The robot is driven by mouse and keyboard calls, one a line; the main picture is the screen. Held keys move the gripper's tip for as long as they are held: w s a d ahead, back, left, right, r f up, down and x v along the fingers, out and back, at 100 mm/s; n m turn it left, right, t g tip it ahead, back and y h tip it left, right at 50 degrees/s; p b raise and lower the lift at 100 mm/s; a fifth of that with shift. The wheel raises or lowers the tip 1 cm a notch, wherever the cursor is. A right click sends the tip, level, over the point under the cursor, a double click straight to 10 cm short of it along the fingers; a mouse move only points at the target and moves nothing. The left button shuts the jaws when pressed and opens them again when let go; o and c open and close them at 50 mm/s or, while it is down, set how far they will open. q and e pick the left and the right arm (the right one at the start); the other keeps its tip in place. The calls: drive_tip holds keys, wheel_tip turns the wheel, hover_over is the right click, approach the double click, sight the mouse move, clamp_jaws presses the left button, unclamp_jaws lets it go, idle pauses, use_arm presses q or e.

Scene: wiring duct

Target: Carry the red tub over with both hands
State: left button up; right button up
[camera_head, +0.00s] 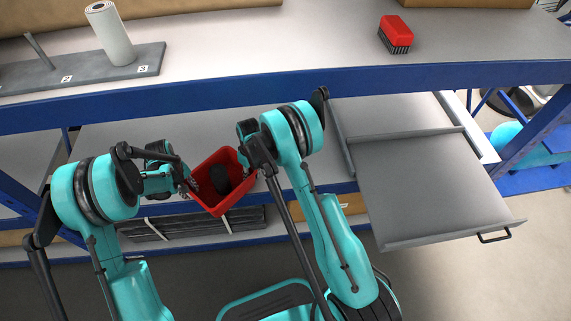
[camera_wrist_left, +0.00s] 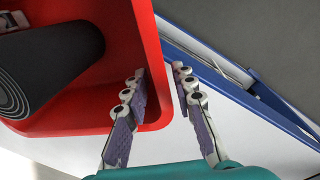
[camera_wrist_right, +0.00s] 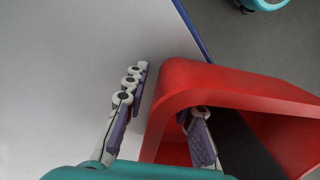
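The red tub (camera_head: 208,200) sits on the grey lower shelf near its front edge, with a dark roll (camera_head: 220,178) inside; the roll shows more clearly in the left wrist view (camera_wrist_left: 50,62). My left gripper (camera_head: 186,187) is at the tub's left side. In the left wrist view its fingers (camera_wrist_left: 160,72) straddle the tub wall (camera_wrist_left: 145,30), one inside and one outside, with a gap showing. My right gripper (camera_head: 245,168) is at the opposite side. In the right wrist view its fingers (camera_wrist_right: 168,90) straddle the wall (camera_wrist_right: 180,80), the outer finger apart from it.
A pulled-out grey drawer (camera_head: 430,185) juts forward on the right. The blue-edged upper worktop (camera_head: 250,50) overhangs the shelf, carrying a red brush (camera_head: 396,34) and a white roll (camera_head: 110,34) on a grey board. Dark slats (camera_head: 180,224) lie below the tub.

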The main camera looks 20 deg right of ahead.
drive_tip(key=r, duration=0.7)
drive_tip(key=shift+w+d+r, duration=0.1)
drive_tip(key=shift+d+r, duration=0.15)
use_arm(q)
wheel_tip(320, 180, up, 9)
drive_tip(key=shift+s+a+f, duration=0.15)
drive_tip(key=shift+a, duration=0.2)
drive_tip(key=shift+a, duration=0.1)
